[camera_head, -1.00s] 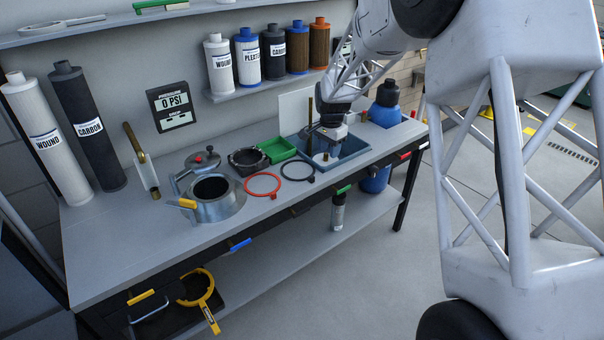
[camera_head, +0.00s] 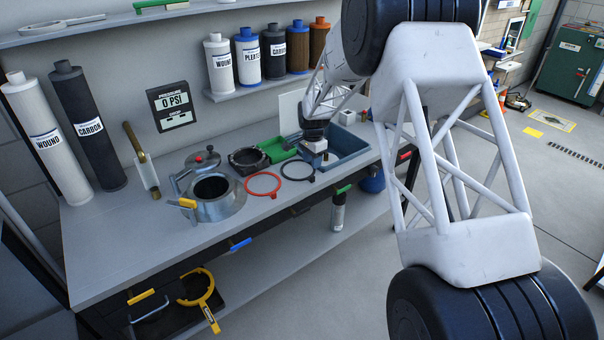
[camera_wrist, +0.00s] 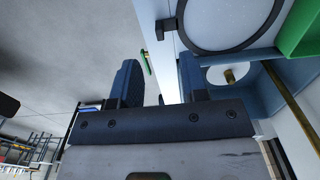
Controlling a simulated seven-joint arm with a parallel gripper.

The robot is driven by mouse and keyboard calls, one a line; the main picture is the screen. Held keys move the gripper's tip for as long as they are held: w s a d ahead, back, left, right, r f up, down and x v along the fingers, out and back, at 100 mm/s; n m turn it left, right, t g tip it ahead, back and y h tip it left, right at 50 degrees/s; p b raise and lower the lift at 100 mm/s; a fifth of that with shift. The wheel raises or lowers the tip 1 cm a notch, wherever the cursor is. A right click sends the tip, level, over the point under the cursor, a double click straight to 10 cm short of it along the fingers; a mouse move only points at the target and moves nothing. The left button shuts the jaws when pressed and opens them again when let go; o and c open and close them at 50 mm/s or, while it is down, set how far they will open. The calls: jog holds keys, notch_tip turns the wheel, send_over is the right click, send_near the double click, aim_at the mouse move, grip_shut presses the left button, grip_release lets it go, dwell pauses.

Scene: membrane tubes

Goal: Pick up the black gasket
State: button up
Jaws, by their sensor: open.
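The black gasket (camera_head: 297,181) is a thin ring with a small tab. It lies flat on the grey bench between the red ring and the blue basin. It also shows at the top right of the wrist view (camera_wrist: 215,50), partly cut off by the frame edge, with its tab on the left. My gripper (camera_head: 322,158) is above the bench by the basin, close to the gasket's right side. In the wrist view my gripper (camera_wrist: 160,80) has its two dark fingers spread with nothing between them. The gasket is outside the fingers.
A red ring (camera_head: 263,195) lies left of the gasket. A green tray (camera_head: 278,150) and a dark round housing (camera_head: 247,160) stand behind. The blue basin (camera_head: 352,157) is at the right. A metal pot (camera_head: 214,208) is further left. The bench's left part is clear.

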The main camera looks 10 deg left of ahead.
aim_at(312, 177)
jog(key=shift+f, duration=1.25)
jog(key=shift+f, duration=0.15)
jog(key=shift+s+f, duration=0.1)
jog(key=shift+f, duration=2.4)
jog(key=shift+c, duration=0.4)
grip_shut()
